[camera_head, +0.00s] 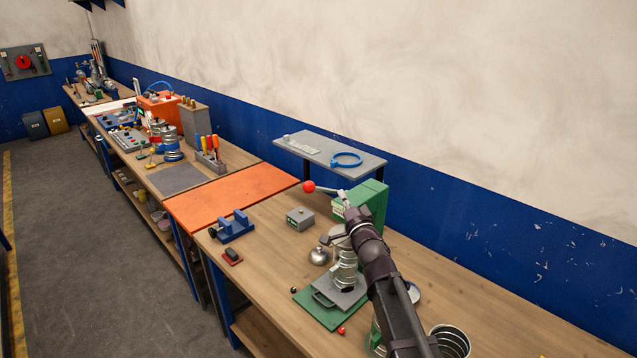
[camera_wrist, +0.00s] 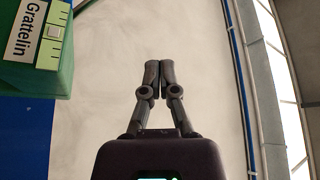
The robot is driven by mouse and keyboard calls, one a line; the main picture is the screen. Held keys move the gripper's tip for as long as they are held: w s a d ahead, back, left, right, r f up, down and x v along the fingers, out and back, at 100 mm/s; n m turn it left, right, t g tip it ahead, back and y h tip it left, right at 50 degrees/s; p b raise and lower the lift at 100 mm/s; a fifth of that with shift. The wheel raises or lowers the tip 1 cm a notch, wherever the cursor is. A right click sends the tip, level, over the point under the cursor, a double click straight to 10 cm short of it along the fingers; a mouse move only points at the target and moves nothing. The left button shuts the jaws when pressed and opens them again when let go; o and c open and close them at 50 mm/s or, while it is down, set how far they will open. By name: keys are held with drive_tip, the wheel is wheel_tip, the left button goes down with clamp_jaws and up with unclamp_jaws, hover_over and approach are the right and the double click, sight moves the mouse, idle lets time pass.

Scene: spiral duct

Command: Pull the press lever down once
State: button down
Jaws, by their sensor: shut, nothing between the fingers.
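The green press (camera_head: 372,200) stands on the near wooden bench. Its lever ends in a red ball (camera_head: 309,187) that sticks out to the left of the press head. The green press head (camera_wrist: 35,60), labelled "Grattelin", shows at the upper left there. The lever does not show in the wrist view.
A grey box (camera_head: 300,218), a blue vise (camera_head: 234,227) and a metal dome (camera_head: 319,255) stand nearby. A grey shelf (camera_head: 320,150) is behind. An orange mat (camera_head: 230,195) is clear.

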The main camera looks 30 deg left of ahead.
drive_tip(key=shift+s+a, duration=0.1)
drive_tip(key=p+x, duration=0.3)
drive_tip(key=x, duration=0.7)
drive_tip(key=shift+s+a+f+b, duration=0.4)
drive_tip(key=shift+s+f+b, duration=0.25)
drive_tip(key=shift+s, duration=0.1)
drive_tip(key=shift+s+a+f+b, duration=0.45)
drive_tip(key=shift+s+f+b, duration=0.15)
drive_tip(key=shift+s+b, duration=0.1)
